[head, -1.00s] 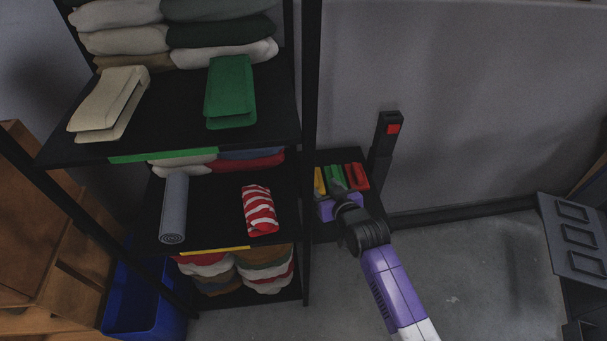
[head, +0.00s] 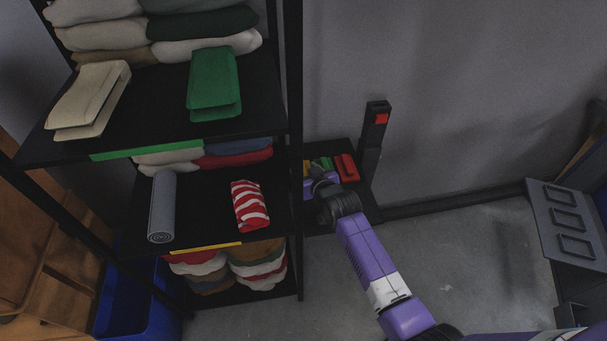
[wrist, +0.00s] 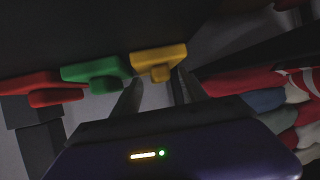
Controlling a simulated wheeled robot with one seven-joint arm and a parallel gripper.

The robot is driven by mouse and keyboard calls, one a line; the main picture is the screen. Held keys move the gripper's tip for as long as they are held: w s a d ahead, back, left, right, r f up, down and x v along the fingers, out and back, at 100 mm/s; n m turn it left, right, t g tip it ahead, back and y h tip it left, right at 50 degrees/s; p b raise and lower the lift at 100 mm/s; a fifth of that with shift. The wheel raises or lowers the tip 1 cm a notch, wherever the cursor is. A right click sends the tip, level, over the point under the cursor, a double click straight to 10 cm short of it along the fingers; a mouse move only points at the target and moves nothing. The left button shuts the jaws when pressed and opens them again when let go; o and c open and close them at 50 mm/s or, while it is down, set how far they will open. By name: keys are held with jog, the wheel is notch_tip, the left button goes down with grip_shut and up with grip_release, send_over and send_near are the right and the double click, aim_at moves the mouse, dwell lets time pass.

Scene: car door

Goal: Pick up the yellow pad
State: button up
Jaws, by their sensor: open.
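The yellow pad (head: 306,167) lies at the left of a row of pads on a low black shelf, partly hidden by the rack post and my arm. In the wrist view, the yellow pad (wrist: 158,61) is just beyond my open gripper (wrist: 159,80), roughly in line with the gap between the fingers. I cannot tell whether the fingers touch it. In the head view, my gripper (head: 316,183) is beside the pads, its fingers mostly hidden.
A green pad (head: 322,164) and a red pad (head: 346,168) are to the right of the yellow one. A black post with a red patch (head: 376,130) stands behind. The tall black rack (head: 294,130) is close on the left.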

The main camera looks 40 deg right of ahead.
jog(key=shift+c, duration=0.2)
grip_shut()
